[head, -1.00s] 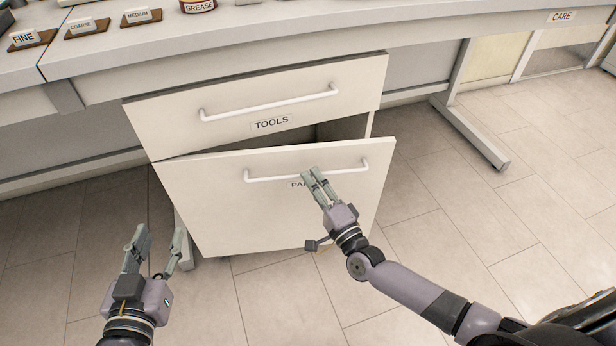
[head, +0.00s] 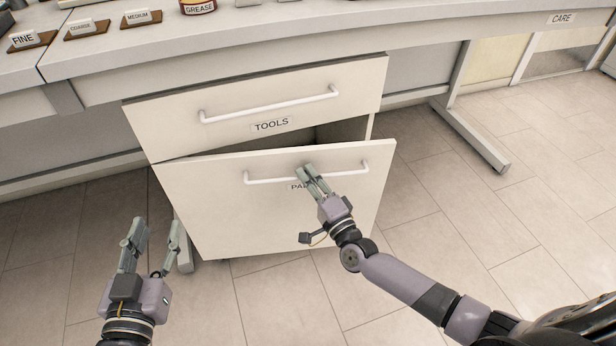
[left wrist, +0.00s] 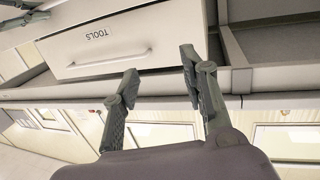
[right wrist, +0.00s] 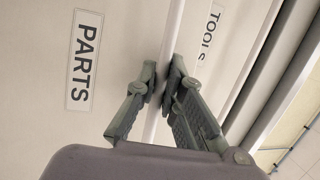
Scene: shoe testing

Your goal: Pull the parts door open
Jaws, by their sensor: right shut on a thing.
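The parts door (head: 230,205) is the lower cream front of the cabinet, tilted open at its top with a dark gap above it. Its white bar handle (head: 345,172) runs across near the top. In the right wrist view the fingers (right wrist: 162,85) are closed around the white bar (right wrist: 172,40), beside the PARTS label (right wrist: 84,60). My left gripper (head: 154,238) is open and empty, low and left of the door. Its spread fingers (left wrist: 157,72) also show in the left wrist view.
The TOOLS drawer (head: 270,105) above is shut, with its own white handle (head: 270,105). The workbench top (head: 330,25) holds several labelled trays and a GREASE tin (head: 198,6). A bench leg (head: 470,135) stands at right. The tiled floor (head: 440,220) in front is clear.

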